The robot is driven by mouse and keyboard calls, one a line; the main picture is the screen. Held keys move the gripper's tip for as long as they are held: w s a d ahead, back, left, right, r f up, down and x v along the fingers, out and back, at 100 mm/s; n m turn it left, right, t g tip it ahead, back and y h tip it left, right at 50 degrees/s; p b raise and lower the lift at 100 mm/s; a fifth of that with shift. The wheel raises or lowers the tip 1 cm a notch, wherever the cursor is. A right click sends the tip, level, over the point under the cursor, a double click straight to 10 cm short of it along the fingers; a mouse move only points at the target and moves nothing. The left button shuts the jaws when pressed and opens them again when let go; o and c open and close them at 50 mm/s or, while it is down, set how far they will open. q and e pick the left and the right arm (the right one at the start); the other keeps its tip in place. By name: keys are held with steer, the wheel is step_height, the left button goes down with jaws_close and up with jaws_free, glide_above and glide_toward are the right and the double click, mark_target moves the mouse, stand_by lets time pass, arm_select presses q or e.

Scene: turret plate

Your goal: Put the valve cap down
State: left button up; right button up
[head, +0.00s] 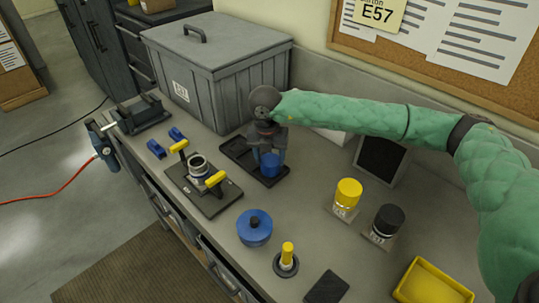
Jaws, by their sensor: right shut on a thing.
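My right gripper (268,152) points down over a dark tray (240,152) in the middle of the bench. It is shut on a blue cylindrical piece, apparently the valve cap (270,164). The fingers hide part of the cap's sides. The cap is upright, at the right part of the tray; I cannot tell whether its base touches the tray. My left gripper is not in view.
A grey lidded bin (215,75) stands behind the tray. A blue round lidded piece (254,230), a yellow-handled piece (287,258), yellow (348,193) and black (388,220) capped jars and a yellow tray (430,285) stand nearer. Bare bench lies between them.

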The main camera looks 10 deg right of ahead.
steer(key=shift+f, duration=0.5)
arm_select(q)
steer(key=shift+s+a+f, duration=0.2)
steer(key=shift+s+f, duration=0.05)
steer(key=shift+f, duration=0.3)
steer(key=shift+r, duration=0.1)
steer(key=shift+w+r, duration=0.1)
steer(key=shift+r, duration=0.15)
arm_select(e)
steer(key=shift+f, duration=0.15)
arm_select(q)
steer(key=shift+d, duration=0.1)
arm_select(e)
steer(key=o, duration=0.9)
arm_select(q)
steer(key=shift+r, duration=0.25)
